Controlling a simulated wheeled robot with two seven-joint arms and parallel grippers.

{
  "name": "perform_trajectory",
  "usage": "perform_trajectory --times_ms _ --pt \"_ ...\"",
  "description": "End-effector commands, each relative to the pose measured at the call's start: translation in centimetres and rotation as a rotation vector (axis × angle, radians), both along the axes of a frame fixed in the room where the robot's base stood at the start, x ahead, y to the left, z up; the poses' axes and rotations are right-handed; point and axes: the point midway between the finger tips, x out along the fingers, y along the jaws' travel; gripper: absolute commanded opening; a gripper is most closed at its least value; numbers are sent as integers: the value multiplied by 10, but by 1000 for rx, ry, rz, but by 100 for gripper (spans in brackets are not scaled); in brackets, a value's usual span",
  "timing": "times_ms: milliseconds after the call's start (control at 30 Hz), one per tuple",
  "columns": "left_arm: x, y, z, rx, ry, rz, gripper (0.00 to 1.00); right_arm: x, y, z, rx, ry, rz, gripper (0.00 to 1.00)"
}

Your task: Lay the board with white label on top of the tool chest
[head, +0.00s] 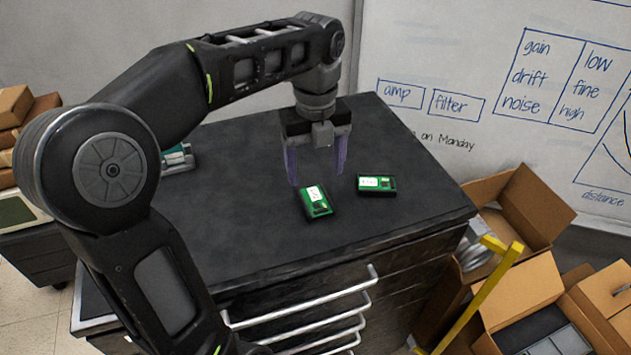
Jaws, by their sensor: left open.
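A green board with a white label (315,202) lies flat on the black top of the tool chest (235,255). A second green board with a white label (376,185) lies flat to its right, apart from it. I cannot tell from the picture which one the task names. My left gripper (317,180) points down over the chest top, open, with its purple fingers apart. It is just above and behind the nearer board, with nothing seen between the fingers. My right gripper is not in view.
A small green and grey item (178,158) sits on the chest top at left, partly behind my arm. Open cardboard boxes (525,205) and a yellow bar (470,298) stand right of the chest. A whiteboard (480,60) is behind. The chest's front right top is clear.

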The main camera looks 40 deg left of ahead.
Motion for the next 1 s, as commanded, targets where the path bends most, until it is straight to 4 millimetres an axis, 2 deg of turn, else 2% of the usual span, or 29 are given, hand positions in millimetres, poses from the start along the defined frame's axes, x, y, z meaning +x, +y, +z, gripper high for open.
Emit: perform_trajectory --times_ms 33,233,1000 --pt "0 0 24 0 -1 -1 72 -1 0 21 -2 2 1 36" --pt "0 0 47 0 0 0 72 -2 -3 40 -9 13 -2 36" --pt "0 0 49 0 0 0 72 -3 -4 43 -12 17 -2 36"
